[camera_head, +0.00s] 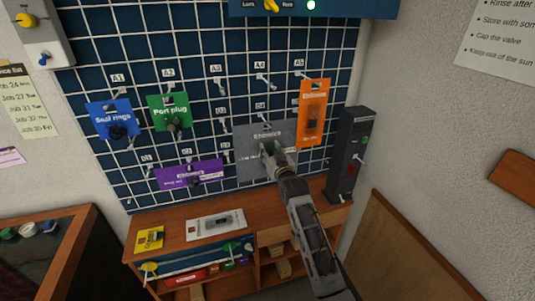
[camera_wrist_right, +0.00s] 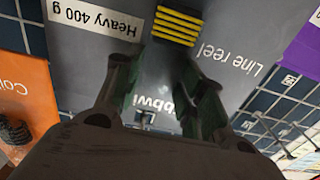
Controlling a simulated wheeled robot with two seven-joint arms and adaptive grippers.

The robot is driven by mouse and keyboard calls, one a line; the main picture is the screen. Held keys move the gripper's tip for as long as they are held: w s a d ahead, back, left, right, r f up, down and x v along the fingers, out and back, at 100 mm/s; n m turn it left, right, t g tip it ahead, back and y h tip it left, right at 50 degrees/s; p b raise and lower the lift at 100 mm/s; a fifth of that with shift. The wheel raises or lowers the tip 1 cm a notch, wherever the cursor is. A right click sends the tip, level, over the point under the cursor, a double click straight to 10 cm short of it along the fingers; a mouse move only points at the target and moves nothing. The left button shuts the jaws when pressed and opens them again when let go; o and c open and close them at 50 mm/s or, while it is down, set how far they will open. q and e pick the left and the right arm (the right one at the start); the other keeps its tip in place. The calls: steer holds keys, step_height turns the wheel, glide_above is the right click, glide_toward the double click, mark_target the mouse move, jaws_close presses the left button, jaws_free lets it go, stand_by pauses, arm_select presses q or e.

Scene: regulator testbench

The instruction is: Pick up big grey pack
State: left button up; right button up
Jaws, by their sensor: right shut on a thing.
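The big grey pack (camera_head: 246,142) is at the lower right of the wire grid board, under the A4 column. In the right wrist view the pack (camera_wrist_right: 100,60) fills the upper middle, with the words "Line reel", a "Heavy 400 g" label and a yellow striped block. My right gripper (camera_head: 268,149) is at the middle of the pack's front and hides part of it. In the right wrist view my right gripper (camera_wrist_right: 160,80) has its fingers on the pack, shut on it. The exact contact is partly hidden. My left gripper is not in view.
An orange pack (camera_head: 314,112) hangs close right of the grey one, and a purple pack (camera_head: 188,174) at its lower left. Blue (camera_head: 108,119) and green (camera_head: 169,111) packs hang further left. A dark upright box (camera_head: 349,155) stands right. A wooden shelf (camera_head: 285,205) lies below.

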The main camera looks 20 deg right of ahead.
steer(key=c, duration=0.5)
steer(key=shift+r, duration=0.2)
